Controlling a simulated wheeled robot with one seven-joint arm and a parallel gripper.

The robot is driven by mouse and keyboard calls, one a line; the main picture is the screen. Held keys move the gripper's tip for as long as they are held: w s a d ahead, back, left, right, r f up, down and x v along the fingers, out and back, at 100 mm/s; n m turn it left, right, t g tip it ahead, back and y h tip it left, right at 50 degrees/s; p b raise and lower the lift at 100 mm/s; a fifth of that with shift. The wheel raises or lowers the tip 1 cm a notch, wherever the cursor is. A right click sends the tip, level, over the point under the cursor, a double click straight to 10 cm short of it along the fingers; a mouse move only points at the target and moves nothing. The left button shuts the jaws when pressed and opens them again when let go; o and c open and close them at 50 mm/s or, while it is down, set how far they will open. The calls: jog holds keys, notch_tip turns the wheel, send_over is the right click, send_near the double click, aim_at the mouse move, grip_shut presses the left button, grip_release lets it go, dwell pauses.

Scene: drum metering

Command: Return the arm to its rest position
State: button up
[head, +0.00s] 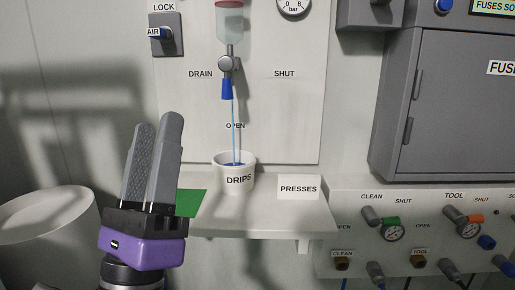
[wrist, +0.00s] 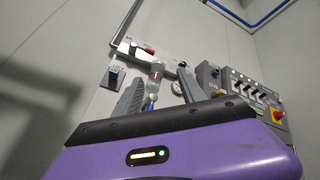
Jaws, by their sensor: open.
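My gripper (head: 158,121) stands upright at the lower left of the head view, with grey fingers above a purple body. It holds nothing. In the wrist view the two fingers (wrist: 161,76) stand apart, with the wall fittings seen between and beyond them. In the head view the gripper is left of the white DRIPS cup (head: 238,180) and looks apart from it. The purple body hides part of the shelf's left end.
A blue-handled drain valve (head: 226,88) sits above the cup, and a thin blue stream runs into it. The cup stands on a white shelf (head: 250,218) beside a PRESSES card (head: 298,188). A pale round surface (head: 45,215) is at left. A gauge panel (head: 430,200) is at right.

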jog(key=s+d+f+n+g+y, duration=0.25)
jog(key=d+f+n+y, duration=0.2)
jog(key=f+n, duration=0.45)
jog(key=s+d+f+n+g+y, duration=0.2)
jog(key=s+d+f+n+y, duration=0.15)
jog(key=d+f+n, duration=0.45)
jog(key=s+d+f+n+g+y, duration=0.2)
jog(key=s+d+f+n+y, duration=0.15)
jog(key=f+n, duration=0.65)
jog(key=s+d+f+n+g+h, duration=0.2)
jog(key=s+d+f+g+h, duration=0.2)
jog(key=s+d+f, duration=0.55)
jog(key=s+d+f+n+g+h, duration=0.1)
jog(key=s+d+f+g+h, duration=0.35)
jog(key=s, duration=0.75)
notch_tip(320, 180, up, 28)
jog(key=d+t+p, duration=0.1)
jog(key=d+p, duration=0.1)
jog(key=p, duration=2.6)
jog(key=shift+w+n, duration=0.25)
jog(key=shift+n, duration=0.05)
